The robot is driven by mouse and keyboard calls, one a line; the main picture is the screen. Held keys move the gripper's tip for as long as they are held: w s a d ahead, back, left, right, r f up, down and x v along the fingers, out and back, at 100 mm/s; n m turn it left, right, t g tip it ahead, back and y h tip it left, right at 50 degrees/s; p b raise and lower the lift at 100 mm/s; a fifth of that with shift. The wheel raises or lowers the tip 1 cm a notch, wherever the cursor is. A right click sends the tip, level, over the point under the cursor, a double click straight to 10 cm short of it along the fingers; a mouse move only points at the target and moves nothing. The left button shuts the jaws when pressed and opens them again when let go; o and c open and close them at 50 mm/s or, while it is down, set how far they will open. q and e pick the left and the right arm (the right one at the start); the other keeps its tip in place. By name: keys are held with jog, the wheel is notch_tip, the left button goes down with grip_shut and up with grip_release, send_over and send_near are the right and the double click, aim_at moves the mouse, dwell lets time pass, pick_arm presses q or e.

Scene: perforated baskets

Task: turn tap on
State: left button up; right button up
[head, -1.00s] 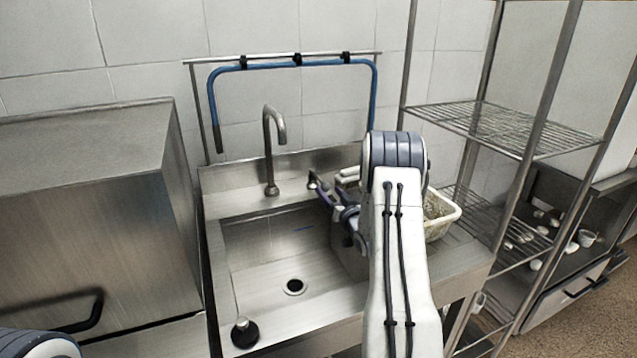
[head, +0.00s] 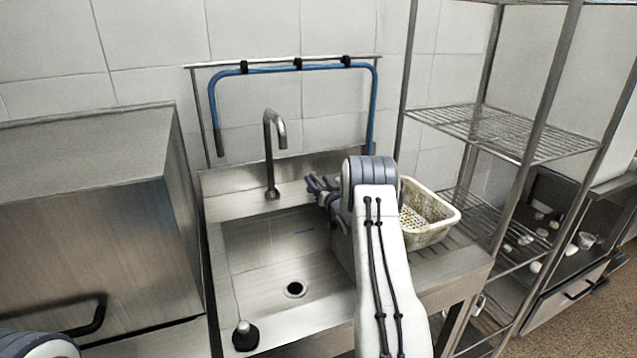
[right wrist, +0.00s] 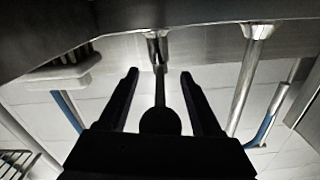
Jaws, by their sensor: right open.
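The tap (head: 270,160) is a curved steel spout standing on the back ledge of the sink; it also shows upside down in the right wrist view (right wrist: 250,75). Beside it, a thin metal lever with a dark round end (right wrist: 160,122) rises from a short metal base (right wrist: 157,38). My right gripper (head: 317,184) is over the back ledge, right of the spout. In the right wrist view its open fingers (right wrist: 160,73) lie on either side of the lever, with gaps. In the head view the lever is hidden by my gripper. My left gripper is out of view.
The steel sink (head: 255,262) is empty, with a drain and a black-topped stopper (head: 244,336). A perforated basket (head: 430,212) stands at its right. A blue hose (head: 310,68) hangs behind. A steel cabinet (head: 95,220) is left, wire shelves (head: 505,128) right.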

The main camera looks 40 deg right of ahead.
grip_shut()
dwell(1.3)
